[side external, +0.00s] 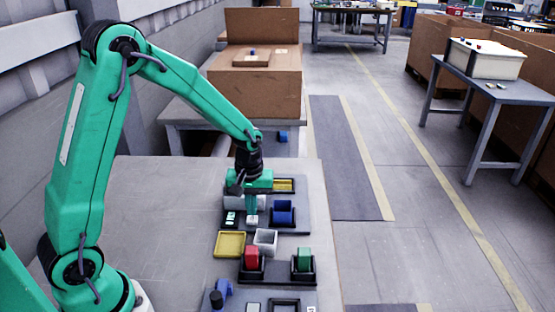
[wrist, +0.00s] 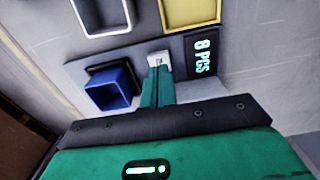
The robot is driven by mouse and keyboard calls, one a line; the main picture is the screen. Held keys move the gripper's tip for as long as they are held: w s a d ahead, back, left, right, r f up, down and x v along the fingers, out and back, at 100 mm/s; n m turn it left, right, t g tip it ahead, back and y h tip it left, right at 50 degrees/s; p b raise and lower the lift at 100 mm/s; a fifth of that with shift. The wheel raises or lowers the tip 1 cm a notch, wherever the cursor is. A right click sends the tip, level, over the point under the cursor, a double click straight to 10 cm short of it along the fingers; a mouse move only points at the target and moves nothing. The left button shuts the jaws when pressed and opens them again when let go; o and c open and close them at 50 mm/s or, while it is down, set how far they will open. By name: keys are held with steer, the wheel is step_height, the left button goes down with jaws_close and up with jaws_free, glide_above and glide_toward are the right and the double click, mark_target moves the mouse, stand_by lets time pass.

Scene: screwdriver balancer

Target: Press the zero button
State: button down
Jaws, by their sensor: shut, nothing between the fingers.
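A blue bin (side external: 283,213) stands close right of the button. The table left of the panels is bare.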

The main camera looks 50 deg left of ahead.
steer(key=shift+f, duration=1)
stand_by(0.9)
steer(key=shift+r, duration=3.55)
step_height(320, 180, up, 6)
glide_above(252, 219)
steer(key=shift+w, duration=0.1)
steer(key=c, duration=2.2)
jaws_free()
